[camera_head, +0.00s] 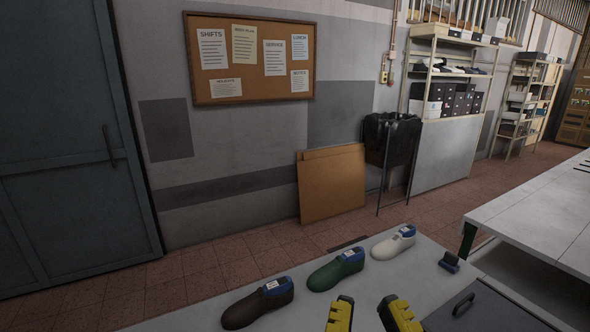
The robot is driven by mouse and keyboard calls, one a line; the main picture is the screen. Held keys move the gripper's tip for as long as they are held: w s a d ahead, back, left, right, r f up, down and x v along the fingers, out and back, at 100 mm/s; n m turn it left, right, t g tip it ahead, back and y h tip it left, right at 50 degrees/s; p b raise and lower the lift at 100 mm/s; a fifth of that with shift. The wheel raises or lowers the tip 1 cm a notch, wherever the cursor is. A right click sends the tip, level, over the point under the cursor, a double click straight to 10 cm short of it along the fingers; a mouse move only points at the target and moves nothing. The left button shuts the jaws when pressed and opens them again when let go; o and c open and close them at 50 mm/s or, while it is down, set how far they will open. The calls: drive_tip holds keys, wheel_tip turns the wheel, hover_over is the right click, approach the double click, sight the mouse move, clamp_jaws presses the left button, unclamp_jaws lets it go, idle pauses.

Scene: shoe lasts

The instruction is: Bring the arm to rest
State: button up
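My gripper (369,312) shows at the bottom edge as two yellow fingers spread apart, with no object visible between them. It is open, over the near part of a grey table (218,297). The rest of my arm is out of the picture. In a slanted row on the table beyond and left of the fingers stand a dark brown shoe (252,309), a green shoe (330,276) and a white shoe (388,249). Each has a blue piece with a white label in its opening. The gripper appears apart from all three.
A small dark blue object (449,263) sits right of the white shoe. A dark grey panel with a handle (464,304) lies at the lower right. A light worktable (540,215) stands at the right. A black bin (390,138) and shelves (447,87) stand along the wall.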

wheel_tip(320, 180, up, 29)
drive_tip(key=p, duration=2.7)
wheel_tip(320, 180, down, 43)
drive_tip(key=b, duration=4.3)
drive_tip(key=shift+b, duration=0.35)
drive_tip(key=shift+a, duration=0.1)
